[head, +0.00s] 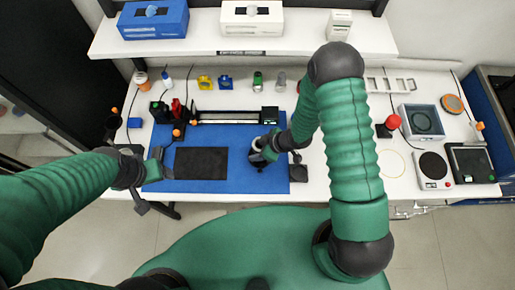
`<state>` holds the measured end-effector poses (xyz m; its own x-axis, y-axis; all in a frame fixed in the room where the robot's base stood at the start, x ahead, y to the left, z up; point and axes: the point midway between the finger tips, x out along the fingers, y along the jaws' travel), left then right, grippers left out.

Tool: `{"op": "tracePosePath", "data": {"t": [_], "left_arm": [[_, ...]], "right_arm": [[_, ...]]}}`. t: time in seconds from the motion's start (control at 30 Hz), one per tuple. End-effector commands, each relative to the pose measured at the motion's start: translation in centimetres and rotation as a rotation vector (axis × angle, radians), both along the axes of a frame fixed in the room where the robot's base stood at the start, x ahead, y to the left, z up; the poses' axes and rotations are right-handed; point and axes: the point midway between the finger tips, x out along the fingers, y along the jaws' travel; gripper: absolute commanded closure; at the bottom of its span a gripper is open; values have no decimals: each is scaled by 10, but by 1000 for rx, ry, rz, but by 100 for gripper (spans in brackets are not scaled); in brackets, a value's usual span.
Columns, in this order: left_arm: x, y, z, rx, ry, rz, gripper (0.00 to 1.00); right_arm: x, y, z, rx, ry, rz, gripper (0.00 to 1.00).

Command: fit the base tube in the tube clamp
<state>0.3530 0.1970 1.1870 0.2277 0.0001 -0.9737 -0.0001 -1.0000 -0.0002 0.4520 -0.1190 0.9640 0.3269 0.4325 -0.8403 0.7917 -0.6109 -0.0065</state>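My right gripper (277,157) is over the right part of the blue mat. A small dark round piece with a pale ring (258,155) is at its fingers. I cannot tell whether this is the base tube or the clamp, or whether the fingers are shut on it. My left gripper (150,182) is at the mat's left edge, its dark fingers apart and nothing seen between them. A black rail (225,120) with a dark block (269,115) at its right end lies along the back of the mat. The tube clamp cannot be told apart for certain.
The blue mat (240,180) carries a black pad (201,163). Black and red holders (177,108) stand at its back left. Yellow pieces (205,82) and small bottles (258,80) stand behind. A balance (433,168) and other devices are at right. A shelf (200,43) overhangs the back.

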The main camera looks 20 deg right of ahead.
Motion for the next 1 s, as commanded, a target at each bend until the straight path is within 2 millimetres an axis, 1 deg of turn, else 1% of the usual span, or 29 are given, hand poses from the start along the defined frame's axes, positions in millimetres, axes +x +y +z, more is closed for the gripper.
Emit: {"op": "tracePosePath", "data": {"t": [0.2,0.57,1.0], "left_arm": [[0,0,-6,0,0,0,27],[0,0,7,0,0,0,27],[0,0,6,0,0,0,27]], "right_arm": [[0,0,-7,1,-1,0,95],[0,0,7,1,-1,0,95],[0,0,6,0,-1,-1,95]]}}
